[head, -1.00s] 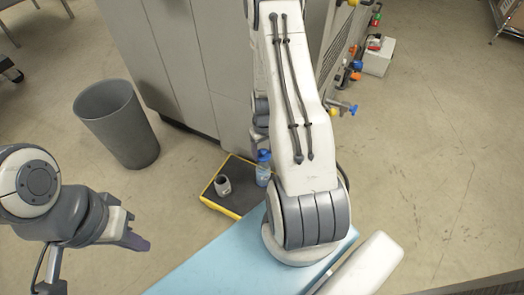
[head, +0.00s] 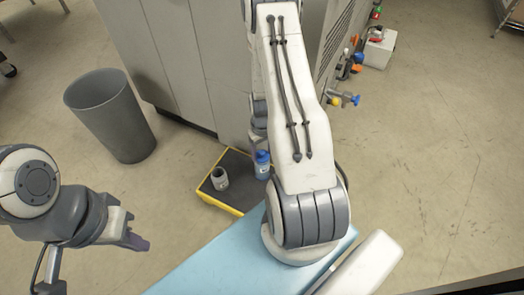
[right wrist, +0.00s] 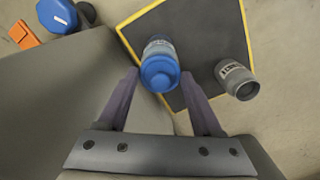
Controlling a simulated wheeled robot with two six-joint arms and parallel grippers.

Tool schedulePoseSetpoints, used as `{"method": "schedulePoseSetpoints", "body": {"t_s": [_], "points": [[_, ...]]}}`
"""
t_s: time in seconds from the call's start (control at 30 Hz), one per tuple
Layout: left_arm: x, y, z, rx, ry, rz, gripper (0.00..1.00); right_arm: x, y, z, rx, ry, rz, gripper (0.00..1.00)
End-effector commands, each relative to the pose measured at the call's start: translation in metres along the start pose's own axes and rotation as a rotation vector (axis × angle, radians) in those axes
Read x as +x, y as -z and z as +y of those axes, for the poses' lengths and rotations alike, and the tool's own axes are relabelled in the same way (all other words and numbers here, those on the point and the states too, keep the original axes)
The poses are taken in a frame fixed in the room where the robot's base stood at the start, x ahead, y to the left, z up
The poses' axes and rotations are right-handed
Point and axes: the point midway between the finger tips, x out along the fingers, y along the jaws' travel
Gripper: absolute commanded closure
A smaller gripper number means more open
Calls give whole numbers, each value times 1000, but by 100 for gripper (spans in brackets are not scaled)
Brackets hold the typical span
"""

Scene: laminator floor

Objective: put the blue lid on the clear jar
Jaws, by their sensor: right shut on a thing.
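The blue lid (right wrist: 160,73) is between the fingers of my right gripper (right wrist: 161,84), which is shut on it in the right wrist view. The clear jar (right wrist: 158,46) shows just behind the lid. In the head view the blue lid (head: 262,157) appears at the top of the clear jar (head: 262,172), which stands upright on a dark mat with a yellow edge. I cannot tell whether the lid is seated or just above the rim. My right gripper is mostly hidden behind my arm there. My left gripper (head: 136,242) is at the lower left, away from the jar; its opening is unclear.
A grey labelled cup (head: 219,178) stands on the mat (head: 228,205), left of the jar. A grey bin (head: 110,115) stands further left. A large grey machine (head: 175,60) rises behind the mat. Open floor lies at right.

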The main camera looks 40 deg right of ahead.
Motion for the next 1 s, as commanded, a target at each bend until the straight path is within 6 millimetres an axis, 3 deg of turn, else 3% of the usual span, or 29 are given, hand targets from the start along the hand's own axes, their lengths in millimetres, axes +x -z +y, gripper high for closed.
{"method": "schedulePoseSetpoints", "body": {"t_s": [1.0], "points": [[-5,0,0,0,0,0,100,0,-2,0,1,0,0,86]]}}
